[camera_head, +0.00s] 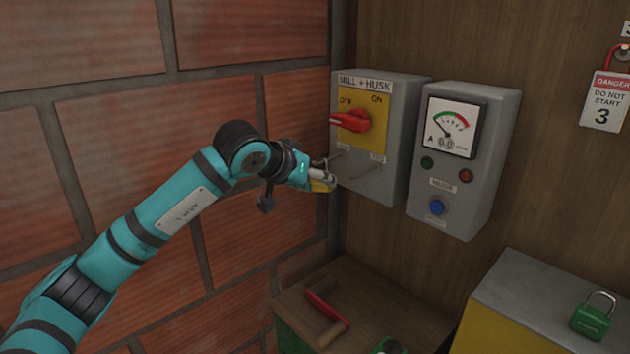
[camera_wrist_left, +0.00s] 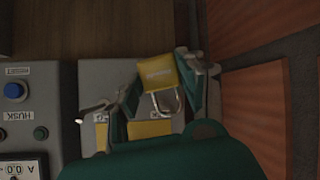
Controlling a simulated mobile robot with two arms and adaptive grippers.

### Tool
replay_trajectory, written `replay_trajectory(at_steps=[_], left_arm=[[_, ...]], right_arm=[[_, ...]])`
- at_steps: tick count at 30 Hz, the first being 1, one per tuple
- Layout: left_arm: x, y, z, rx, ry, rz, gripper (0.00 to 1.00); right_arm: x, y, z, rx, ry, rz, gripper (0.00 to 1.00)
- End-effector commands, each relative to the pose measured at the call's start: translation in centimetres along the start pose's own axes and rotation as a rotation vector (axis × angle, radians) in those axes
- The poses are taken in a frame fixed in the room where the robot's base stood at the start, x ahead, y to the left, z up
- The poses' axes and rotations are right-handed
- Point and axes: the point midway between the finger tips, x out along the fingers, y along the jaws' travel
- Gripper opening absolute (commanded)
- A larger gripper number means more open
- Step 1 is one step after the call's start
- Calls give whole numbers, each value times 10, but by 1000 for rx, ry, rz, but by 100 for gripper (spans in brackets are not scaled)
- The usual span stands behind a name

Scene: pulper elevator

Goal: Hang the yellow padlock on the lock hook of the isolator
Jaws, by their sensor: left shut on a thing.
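The isolator (camera_head: 400,110) is a grey box marked MILL + HUSK with a yellow plate. Its red handle (camera_head: 352,120) points left, below OFF. Thin metal hooks stick out below the plate, one at lower left (camera_head: 337,158) and one further right (camera_head: 368,169). My left gripper (camera_head: 322,177) is shut on the yellow padlock (camera_head: 321,186) at the box's lower left. The left wrist view shows the padlock (camera_wrist_left: 157,73) between the fingers, with its metal shackle (camera_wrist_left: 165,103) toward the palm side. I cannot tell whether the shackle touches a hook. My right gripper is out of view.
A grey meter box (camera_head: 455,195) stands close right of the isolator. The brick wall (camera_head: 250,220) is close on the left. A green padlock (camera_head: 592,318) sits on a box at right; a danger tag (camera_head: 604,102) hangs above.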

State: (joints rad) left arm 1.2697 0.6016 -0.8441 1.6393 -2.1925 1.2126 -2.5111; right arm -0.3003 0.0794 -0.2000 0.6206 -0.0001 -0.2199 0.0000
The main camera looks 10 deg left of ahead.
Motion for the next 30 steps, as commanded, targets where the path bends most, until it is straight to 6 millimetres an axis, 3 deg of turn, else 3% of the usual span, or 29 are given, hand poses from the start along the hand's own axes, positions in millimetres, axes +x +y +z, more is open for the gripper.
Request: replay_trajectory(at_steps=[13, 14, 19, 30], left_arm=[[0, 0, -1, 0, 1, 0, 5], [0, 0, -1, 0, 1, 0, 44], [0, 0, 0, 0, 1, 0, 66], [-6, 0, 0, 0, 1, 1, 67]], right_arm=[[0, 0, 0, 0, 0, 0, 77], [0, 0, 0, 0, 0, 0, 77], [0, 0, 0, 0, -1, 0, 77], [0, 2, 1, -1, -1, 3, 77]])
